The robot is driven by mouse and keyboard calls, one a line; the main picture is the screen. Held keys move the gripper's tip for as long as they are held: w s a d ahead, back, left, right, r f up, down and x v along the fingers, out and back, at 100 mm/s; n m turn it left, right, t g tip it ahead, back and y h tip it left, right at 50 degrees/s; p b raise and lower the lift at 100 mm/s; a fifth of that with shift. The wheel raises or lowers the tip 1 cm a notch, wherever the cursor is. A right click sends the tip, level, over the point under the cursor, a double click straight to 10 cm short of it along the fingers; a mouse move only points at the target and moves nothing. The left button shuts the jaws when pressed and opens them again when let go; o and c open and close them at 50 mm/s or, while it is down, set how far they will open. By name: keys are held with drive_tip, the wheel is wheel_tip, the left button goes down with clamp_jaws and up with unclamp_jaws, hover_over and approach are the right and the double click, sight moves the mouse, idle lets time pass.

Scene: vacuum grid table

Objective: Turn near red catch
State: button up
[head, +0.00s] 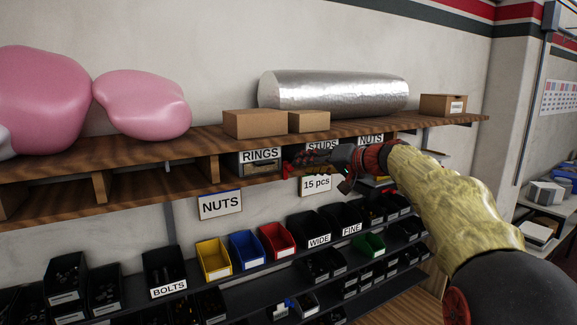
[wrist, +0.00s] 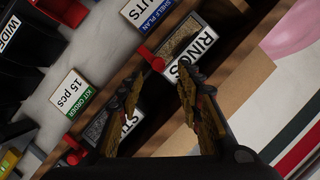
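A row of labelled drawers sits under the wooden shelf. In the wrist view a red catch (wrist: 152,59) is at the edge of the RINGS drawer (wrist: 188,60), ahead of my gripper. A second red catch (wrist: 73,143) is by the STUDS drawer (wrist: 97,128), at lower left. My gripper (wrist: 160,84) is open, with nothing seen between its fingers, and its tips are close to the drawer fronts. In the head view my gripper (head: 305,160) is in front of the STUDS drawer and hides part of it. I cannot tell whether a finger touches the catch.
The shelf (head: 205,142) carries cardboard boxes (head: 254,123), a silver roll (head: 335,90) and pink lumps (head: 145,102). A "15 pcs" card (head: 316,185) hangs below the drawers. Coloured bins (head: 245,250) stand lower down. Open space lies in front of the shelf.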

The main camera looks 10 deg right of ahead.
sight(292, 167)
drive_tip(key=p+x, duration=0.2)
drive_tip(key=x, duration=0.5)
drive_tip(key=shift+w+f, duration=0.25)
drive_tip(key=shift+s, duration=0.1)
drive_tip(key=shift+c, duration=0.2)
drive_tip(key=shift+c, duration=0.6)
drive_tip(key=shift+s, duration=0.1)
drive_tip(key=c, duration=0.7)
clamp_jaws()
